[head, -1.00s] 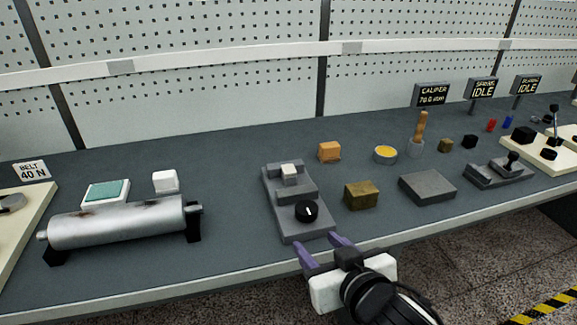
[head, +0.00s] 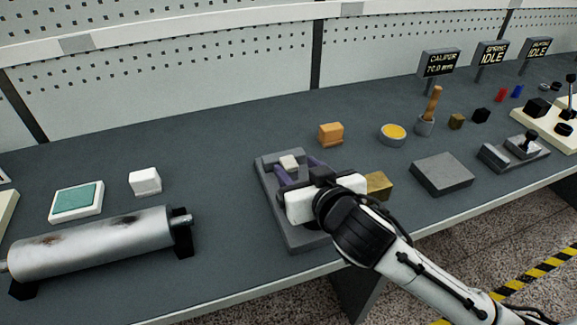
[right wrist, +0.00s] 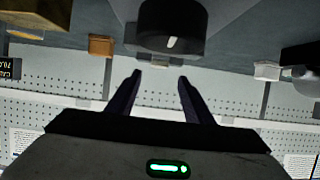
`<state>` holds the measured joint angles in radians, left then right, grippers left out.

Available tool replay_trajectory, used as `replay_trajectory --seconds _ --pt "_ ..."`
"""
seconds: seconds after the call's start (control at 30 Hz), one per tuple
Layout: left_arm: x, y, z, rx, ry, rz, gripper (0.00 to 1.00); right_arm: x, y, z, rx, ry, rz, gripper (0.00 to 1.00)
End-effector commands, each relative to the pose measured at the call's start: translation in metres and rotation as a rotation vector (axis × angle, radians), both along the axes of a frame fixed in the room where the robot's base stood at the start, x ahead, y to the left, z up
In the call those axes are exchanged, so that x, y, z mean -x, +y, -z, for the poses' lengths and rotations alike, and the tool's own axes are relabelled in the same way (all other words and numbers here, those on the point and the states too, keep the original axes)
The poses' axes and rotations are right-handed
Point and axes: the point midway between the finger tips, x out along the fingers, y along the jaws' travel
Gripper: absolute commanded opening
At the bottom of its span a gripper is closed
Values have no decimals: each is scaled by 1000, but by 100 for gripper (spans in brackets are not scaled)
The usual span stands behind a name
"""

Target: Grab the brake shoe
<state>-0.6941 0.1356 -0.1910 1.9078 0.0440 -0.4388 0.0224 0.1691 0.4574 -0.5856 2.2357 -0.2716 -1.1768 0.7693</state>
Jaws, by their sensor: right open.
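A grey fixture (head: 268,190) stands near the front edge of the bench. It carries a small cream block (head: 289,162) at its back, the likeliest brake shoe, though no label confirms this. My right gripper (head: 301,170) is over the fixture, its purple fingers open and reaching toward the cream block. In the right wrist view, a black knob (right wrist: 171,28) with a white mark fills the top middle, beyond the open fingertips (right wrist: 160,76). The cream block (right wrist: 160,63) shows as a sliver there, between the fingertip lines. The gripper hides the knob in the head view. My left gripper is out of view.
A brass block (head: 378,185) is close right of my gripper, partly hidden. An orange block (head: 330,134) stands behind, a grey slab (head: 441,174) to the right. A metal roller (head: 95,245) and white block (head: 145,181) are left. Bare bench lies between roller and fixture.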

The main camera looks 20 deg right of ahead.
Motion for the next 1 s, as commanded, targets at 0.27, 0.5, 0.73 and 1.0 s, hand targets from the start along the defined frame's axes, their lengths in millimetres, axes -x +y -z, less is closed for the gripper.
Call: replay_trajectory --seconds 0.27,0.5,0.73,1.0 --pt "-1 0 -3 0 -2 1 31 -32 -2 22 3 -1 1 47" --pt "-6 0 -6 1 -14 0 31 -44 -1 28 0 1 0 47" --pt "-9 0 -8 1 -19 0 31 -44 -1 28 0 1 1 33" --pt "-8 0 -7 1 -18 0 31 -44 -1 28 0 0 1 2"
